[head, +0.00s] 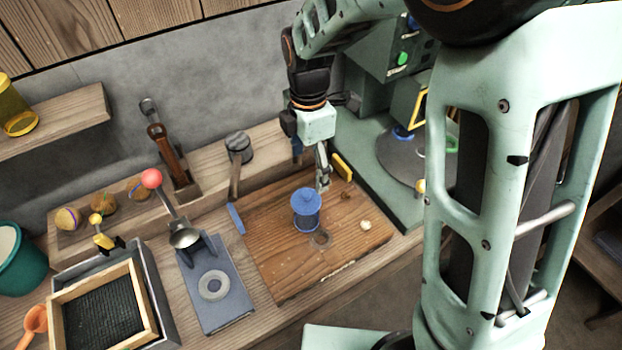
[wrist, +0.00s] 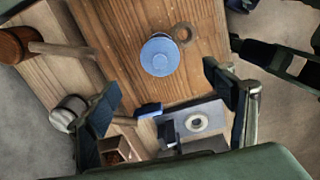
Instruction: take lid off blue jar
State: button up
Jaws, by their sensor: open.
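The blue jar (head: 306,215) stands upright on the wooden board (head: 275,270), with its blue lid (head: 306,196) on top. In the wrist view the lid (wrist: 160,55) shows from above as a round blue disc with a small knob. My gripper (head: 322,178) is just behind and to the right of the jar in the head view, apart from it. In the wrist view my gripper's two fingers (wrist: 168,108) are spread wide with nothing between them, and the lid lies beyond the fingertips.
A yellow block (head: 343,167) is at the board's back edge. A grey plate press with a red-knobbed lever (head: 152,179) stands left. A green machine (head: 385,180) stands right.

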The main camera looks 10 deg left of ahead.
aim_at(305, 194)
jog(key=f, duration=0.6)
jog(key=shift+s+a+f, duration=0.3)
jog(key=shift+a+f, duration=0.05)
jog(key=shift+w+a+f+p, duration=0.15)
jog(key=shift+f+p, duration=0.25)
jog(key=shift+f, duration=1.75)
jog(key=shift+c, duration=0.6)
jog(key=c, duration=0.8)
